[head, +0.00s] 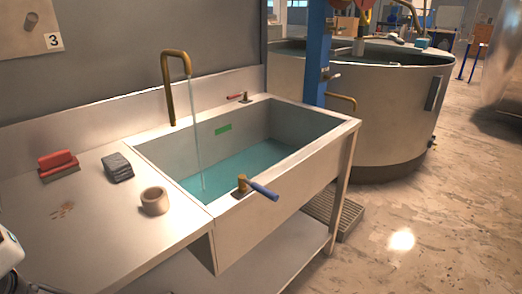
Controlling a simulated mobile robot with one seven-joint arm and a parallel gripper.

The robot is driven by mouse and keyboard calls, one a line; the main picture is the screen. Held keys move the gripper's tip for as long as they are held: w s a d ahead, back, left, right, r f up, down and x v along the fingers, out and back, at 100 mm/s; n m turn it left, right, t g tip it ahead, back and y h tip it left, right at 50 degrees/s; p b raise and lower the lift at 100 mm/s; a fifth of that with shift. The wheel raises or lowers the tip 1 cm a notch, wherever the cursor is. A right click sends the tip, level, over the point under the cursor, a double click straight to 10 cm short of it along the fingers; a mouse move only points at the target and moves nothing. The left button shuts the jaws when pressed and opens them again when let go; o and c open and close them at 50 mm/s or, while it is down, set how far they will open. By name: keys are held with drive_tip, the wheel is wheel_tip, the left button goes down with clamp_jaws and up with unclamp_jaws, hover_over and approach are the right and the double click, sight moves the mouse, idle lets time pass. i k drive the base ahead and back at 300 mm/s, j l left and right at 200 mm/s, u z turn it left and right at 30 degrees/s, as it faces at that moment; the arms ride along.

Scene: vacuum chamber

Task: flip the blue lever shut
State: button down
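The blue lever (264,191) is on a brass valve (242,184) at the front rim of the metal sink (290,175). Its handle points right and slightly down in the picture, out over the front rim. A thin stream of water (197,130) runs from the curved brass faucet (168,85) into the sink, which holds blue-green water. My gripper is not in view. A white part at the lower left edge may be my arm, and it is well away from the lever.
A red lever (235,97) sits on the sink's back rim. A tape roll (155,200), a grey folded cloth (117,167) and a red-topped block (58,164) lie on the counter (110,235). A round tank (400,110) and a blue post (317,50) stand behind. Floor at right is open.

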sight(243, 181)
drive_tip(key=j+u, duration=0.25)
drive_tip(key=u, duration=0.15)
drive_tip(key=j+u, duration=0.3)
drive_tip(key=u, duration=0.15)
